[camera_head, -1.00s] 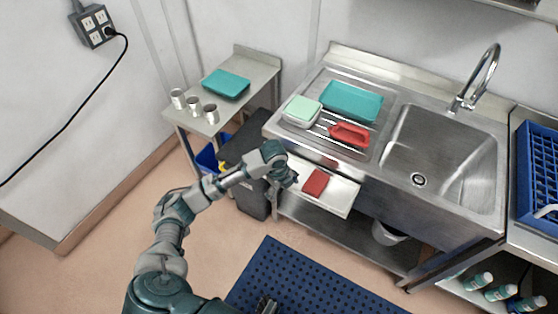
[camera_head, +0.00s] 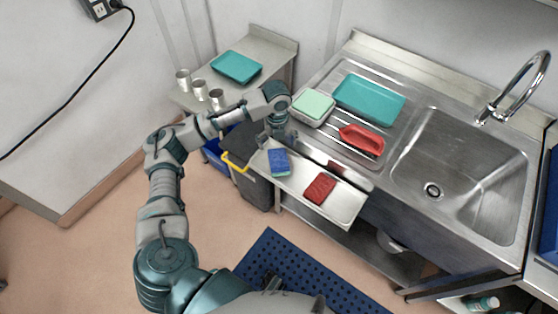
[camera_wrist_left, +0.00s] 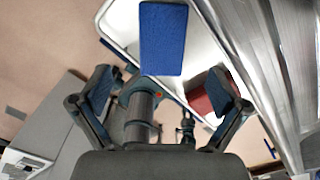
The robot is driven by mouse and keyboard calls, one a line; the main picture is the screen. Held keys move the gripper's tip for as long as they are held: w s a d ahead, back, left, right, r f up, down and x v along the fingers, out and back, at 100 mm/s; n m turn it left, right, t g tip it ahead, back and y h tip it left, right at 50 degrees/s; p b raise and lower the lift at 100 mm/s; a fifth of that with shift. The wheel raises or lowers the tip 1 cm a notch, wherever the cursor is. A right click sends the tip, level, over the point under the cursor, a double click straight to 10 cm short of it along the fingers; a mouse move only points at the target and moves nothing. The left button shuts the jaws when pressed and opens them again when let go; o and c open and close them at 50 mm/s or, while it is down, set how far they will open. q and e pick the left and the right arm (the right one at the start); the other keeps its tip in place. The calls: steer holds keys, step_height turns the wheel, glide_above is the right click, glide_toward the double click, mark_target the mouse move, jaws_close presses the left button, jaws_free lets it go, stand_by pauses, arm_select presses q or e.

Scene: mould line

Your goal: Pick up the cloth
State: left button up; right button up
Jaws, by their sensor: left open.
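A blue rectangular pad (camera_head: 279,161) and a dark red pad (camera_head: 320,188) lie apart in a shallow open drawer (camera_head: 345,205) under the sink counter. I cannot tell which is the cloth. My left gripper (camera_head: 278,133) is open and empty at the drawer's left end, close behind the blue pad. In the left wrist view, the blue pad (camera_wrist_left: 163,40) lies beyond and between the open fingers (camera_wrist_left: 162,78). The red pad (camera_wrist_left: 203,98) is partly hidden by the right-hand finger. A dark shape (camera_head: 270,281) over the mat may be my right gripper.
The counter above holds a red dish (camera_head: 362,140), a teal tray (camera_head: 370,99) and a box with a pale green lid (camera_head: 313,104). A grey bin (camera_head: 255,180) stands below left. A side table (camera_head: 270,45) holds several metal cups and another teal tray.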

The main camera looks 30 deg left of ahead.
mark_target(278, 158)
arm_select(q)
steer(key=f, duration=0.4)
steer(key=shift+w+a, duration=0.15)
steer(key=shift+w, duration=0.05)
steer(key=shift+s+d+f+b, duration=0.1)
steer(key=shift+d+f+b, duration=0.1)
steer(key=shift+f, duration=0.25)
steer(key=shift+s+d+f+b, duration=0.1)
steer(key=shift+d+f+b, duration=0.1)
steer(key=shift+f, duration=0.2)
step_height(278, 158, down, 4)
steer(key=shift+d+r+b, duration=0.1)
steer(key=shift+b, duration=0.3)
steer(key=shift+f, duration=0.25)
steer(key=shift+a, duration=0.25)
arm_select(e)
steer(key=r, duration=0.1)
steer(key=w+r, duration=0.1)
steer(key=r, duration=0.3)
steer(key=shift+w+a, duration=0.1)
steer(key=shift+w, duration=0.25)
arm_select(q)
steer(key=c, duration=0.5)
steer(key=shift+d, duration=0.2)
steer(key=c, duration=0.8)
steer(key=shift+c, duration=0.2)
steer(key=shift+r, duration=0.15)
arm_select(e)
steer(key=shift+w, duration=0.1)
